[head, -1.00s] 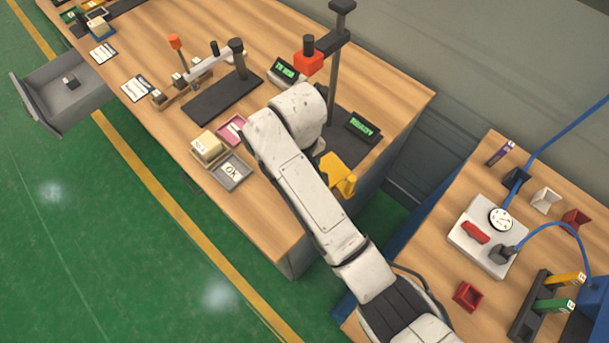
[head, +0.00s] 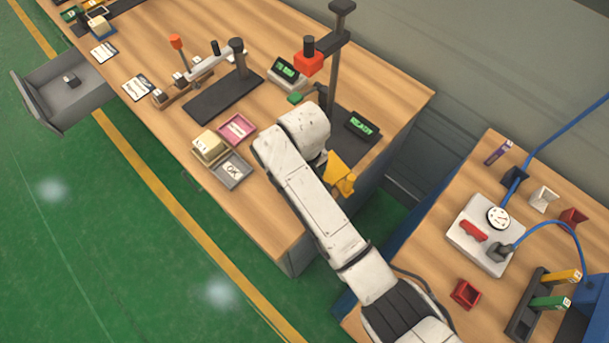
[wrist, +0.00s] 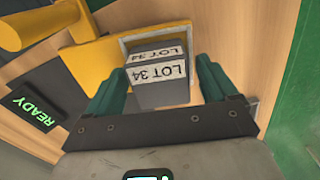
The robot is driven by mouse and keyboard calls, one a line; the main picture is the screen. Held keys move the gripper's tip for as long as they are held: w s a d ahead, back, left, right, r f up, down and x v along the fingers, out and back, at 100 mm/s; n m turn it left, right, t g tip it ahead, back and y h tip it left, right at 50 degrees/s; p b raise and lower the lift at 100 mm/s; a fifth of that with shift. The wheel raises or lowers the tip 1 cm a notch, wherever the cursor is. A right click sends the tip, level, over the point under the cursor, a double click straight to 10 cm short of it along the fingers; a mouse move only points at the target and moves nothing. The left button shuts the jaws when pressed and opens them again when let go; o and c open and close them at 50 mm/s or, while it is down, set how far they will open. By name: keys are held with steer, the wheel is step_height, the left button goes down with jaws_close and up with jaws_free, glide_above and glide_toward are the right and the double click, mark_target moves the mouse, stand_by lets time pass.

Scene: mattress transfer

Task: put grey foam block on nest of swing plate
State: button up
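The grey foam block (wrist: 160,92) bears white LOT 34 labels and shows in the wrist view between the two green fingers of my gripper (wrist: 160,80). Narrow gaps show between block and fingers, so my gripper looks open around it. Behind the block is the pale square frame of the nest (wrist: 252,103) next to the yellow swing plate (wrist: 95,57). I cannot tell whether the block rests in the nest or hovers over it. In the head view the yellow plate (head: 340,173) shows beside my arm, which hides the block and gripper.
A dark post (head: 333,85) with a red head (head: 308,63) stands close behind my arm. A READY display (head: 362,126) lies right of it. A pink tray (head: 237,129) and grey OK tray (head: 231,171) sit to the left. A second table (head: 420,300) is at right.

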steer(key=shift+o, duration=0.3)
step_height(320, 180, up, 12)
steer(key=p, duration=0.3)
steer(key=shift+r, duration=0.15)
steer(key=s+d+f+m, duration=0.2)
steer(key=s+d+f, duration=0.1)
steer(key=s+d, duration=0.2)
steer(key=s+d+f+m, duration=0.2)
steer(key=s+d, duration=0.4)
steer(key=d, duration=0.4)
steer(key=s+d+f+m, duration=0.2)
steer(key=s+d+f, duration=0.1)
steer(key=s+d, duration=0.3)
steer(key=shift+s+d+f+m+t+y, duration=0.1)
steer(key=shift+d+f+m+t+y, duration=0.1)
steer(key=shift+d, duration=0.3)
steer(key=shift+s+d+f+m+t+y, duration=0.1)
steer(key=shift+d+f+m+y, duration=0.1)
steer(key=shift+d, duration=0.3)
steer(key=s+d+r+m+h, duration=0.1)
steer(key=s+d+m, duration=0.1)
steer(key=s+d, duration=0.6)
steer(key=shift+s+r+t, duration=0.25)
steer(key=shift+s+t, duration=0.05)
steer(key=shift+s, duration=0.25)
